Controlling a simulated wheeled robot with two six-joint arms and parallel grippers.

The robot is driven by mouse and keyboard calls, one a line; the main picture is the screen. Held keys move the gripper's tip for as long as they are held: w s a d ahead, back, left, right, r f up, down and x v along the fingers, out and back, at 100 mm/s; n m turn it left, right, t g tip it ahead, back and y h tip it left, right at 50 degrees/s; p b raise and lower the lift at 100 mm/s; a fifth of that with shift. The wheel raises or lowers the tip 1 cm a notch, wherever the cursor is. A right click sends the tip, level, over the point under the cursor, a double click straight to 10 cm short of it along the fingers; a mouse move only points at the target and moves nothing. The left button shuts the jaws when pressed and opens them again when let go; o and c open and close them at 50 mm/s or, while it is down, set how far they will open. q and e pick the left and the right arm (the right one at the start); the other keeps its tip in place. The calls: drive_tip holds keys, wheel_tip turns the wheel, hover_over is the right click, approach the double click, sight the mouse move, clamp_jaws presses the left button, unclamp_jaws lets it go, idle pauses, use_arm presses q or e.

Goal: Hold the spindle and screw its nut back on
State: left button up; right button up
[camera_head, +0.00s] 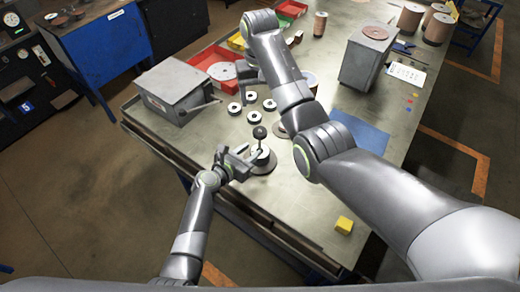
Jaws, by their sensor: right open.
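A spindle with a round grey base (263,167) stands on the table, with a whitish disc around it and a dark round knob on top (260,132). I cannot tell whether this knob is the nut. My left gripper (244,160) is at the spindle's left side, low down; whether its fingers grip it is too small to tell. My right gripper (243,76) is open, farther back beside the red bin, and partly hidden by my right arm. Several white rings with dark centres, one of them a ring (234,108), lie between the two grippers.
A grey box with a lever (176,89) stands at the left edge. A red bin (212,60) holds a pale disc. A grey block (368,58), a blue mat (362,134) and a yellow cube (344,225) are to the right. My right arm crosses the table's middle.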

use_arm(q)
drive_tip(key=v, duration=1.1)
drive_tip(key=shift+s+a, duration=0.1)
